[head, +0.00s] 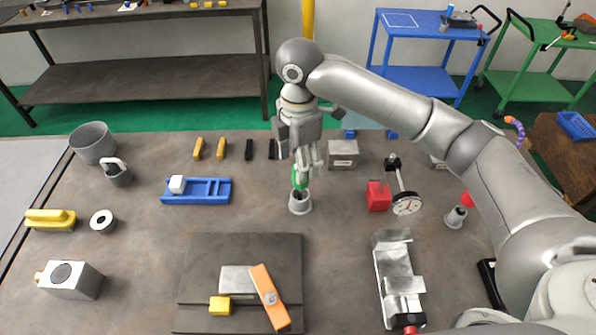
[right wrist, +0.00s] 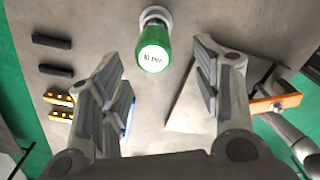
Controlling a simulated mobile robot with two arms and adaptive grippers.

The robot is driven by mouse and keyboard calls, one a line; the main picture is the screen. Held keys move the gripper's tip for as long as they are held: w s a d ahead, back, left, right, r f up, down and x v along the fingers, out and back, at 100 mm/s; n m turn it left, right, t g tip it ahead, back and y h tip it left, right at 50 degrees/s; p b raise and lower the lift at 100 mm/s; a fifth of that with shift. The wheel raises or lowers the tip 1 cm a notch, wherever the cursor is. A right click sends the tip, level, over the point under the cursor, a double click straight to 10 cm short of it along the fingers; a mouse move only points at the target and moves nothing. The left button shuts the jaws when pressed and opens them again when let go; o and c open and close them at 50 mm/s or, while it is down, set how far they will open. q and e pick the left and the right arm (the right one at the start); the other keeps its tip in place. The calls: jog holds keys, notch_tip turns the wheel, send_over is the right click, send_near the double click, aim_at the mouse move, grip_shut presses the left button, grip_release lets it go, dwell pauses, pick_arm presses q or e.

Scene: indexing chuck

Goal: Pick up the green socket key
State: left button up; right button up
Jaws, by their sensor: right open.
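The green socket key (head: 299,180) stands upright in a grey holder (head: 300,204) near the middle of the bench. In the right wrist view I see the key's green handle (right wrist: 155,62) end-on, with a white labelled top. My right gripper (head: 308,164) is just above and behind the key, partly covering it in the head view. In the right wrist view its two fingers (right wrist: 160,72) are spread wide with nothing between them, and the key's top shows beyond the gap. My left gripper is not in view.
A blue tray (head: 210,198) lies left of the holder. A dark plate (head: 200,262) with an orange bar (head: 270,298) is in front. A red block (head: 379,196) and a dial gauge (head: 406,204) stand to the right. Bare bench surrounds the holder.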

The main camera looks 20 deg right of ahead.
aim_at(300, 187)
notch_tip(300, 187, down, 2)
jog(key=shift+s+f, duration=0.15)
jog(key=shift+f, duration=0.3)
jog(key=shift+w+d+f+p, duration=0.1)
jog(key=shift+w+f+p, duration=0.2)
jog(key=shift+f+p, duration=0.1)
notch_tip(300, 187, down, 3)
jog(key=shift+w+d+f+p, duration=0.1)
jog(key=shift+d+f+p, duration=0.1)
jog(key=shift+p, duration=0.5)
jog(key=shift+f, duration=0.55)
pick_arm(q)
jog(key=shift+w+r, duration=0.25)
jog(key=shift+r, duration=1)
pick_arm(e)
jog(key=shift+c, duration=1.2)
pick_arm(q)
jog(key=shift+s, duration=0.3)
pick_arm(e)
jog(key=c, duration=1)
jog(key=shift+r, duration=0.1)
